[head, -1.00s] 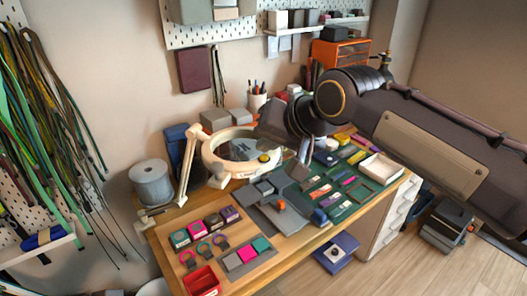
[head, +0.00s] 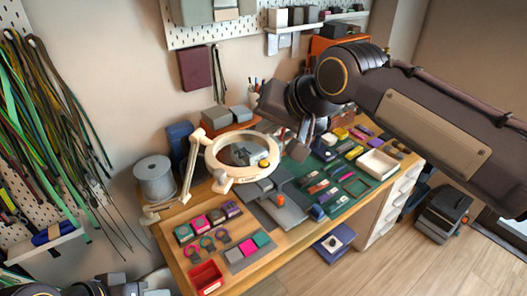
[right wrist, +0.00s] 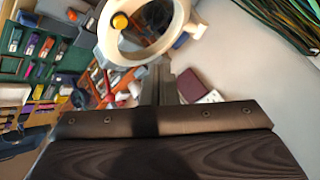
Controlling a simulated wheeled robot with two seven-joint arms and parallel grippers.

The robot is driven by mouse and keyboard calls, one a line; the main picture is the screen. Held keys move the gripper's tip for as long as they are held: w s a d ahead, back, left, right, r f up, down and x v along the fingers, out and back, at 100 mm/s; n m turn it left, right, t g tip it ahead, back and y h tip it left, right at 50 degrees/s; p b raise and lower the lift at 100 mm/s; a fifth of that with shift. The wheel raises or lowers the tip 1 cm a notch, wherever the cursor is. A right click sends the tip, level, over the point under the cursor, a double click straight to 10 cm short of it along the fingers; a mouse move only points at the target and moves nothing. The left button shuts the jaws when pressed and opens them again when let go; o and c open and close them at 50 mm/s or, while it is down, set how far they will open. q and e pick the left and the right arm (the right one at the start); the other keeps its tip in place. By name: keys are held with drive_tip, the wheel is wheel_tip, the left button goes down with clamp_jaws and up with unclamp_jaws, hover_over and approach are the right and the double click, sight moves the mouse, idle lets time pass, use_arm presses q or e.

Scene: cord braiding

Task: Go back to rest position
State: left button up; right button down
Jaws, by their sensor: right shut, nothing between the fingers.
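My right gripper (head: 304,136) hangs in the air above the back of the workbench, right of the ring magnifier lamp (head: 214,163). Its fingers are shut and hold nothing. In the right wrist view the closed fingers (right wrist: 160,85) point toward the wall, with the lamp's white ring (right wrist: 103,40) just beyond them. My right arm comes in from the right across the head view. Dark parts at the bottom left edge of the head view look like my left arm; its gripper does not show.
The workbench holds a grey braiding block (head: 285,212), a green mat (head: 296,172), a white tray (head: 362,164), a red bin (head: 194,274) and a cord spool (head: 153,184). Cords hang on the left pegboard (head: 12,150). Open floor lies at the right front.

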idle(0.3)
drive_tip(key=s+d+f+h, duration=0.1)
drive_tip(key=s+d+f, duration=0.3)
drive_tip(key=d, duration=0.3)
drive_tip(key=s+d+f, duration=0.4)
drive_tip(key=d, duration=0.4)
drive_tip(key=s+d+f, duration=0.2)
drive_tip(key=s+f, duration=0.4)
drive_tip(key=s, duration=0.1)
drive_tip(key=s+d+f+m+g+h, duration=0.1)
drive_tip(key=s+d+f, duration=0.2)
drive_tip(key=s+f, duration=0.4)
drive_tip(key=shift+s, duration=0.5)
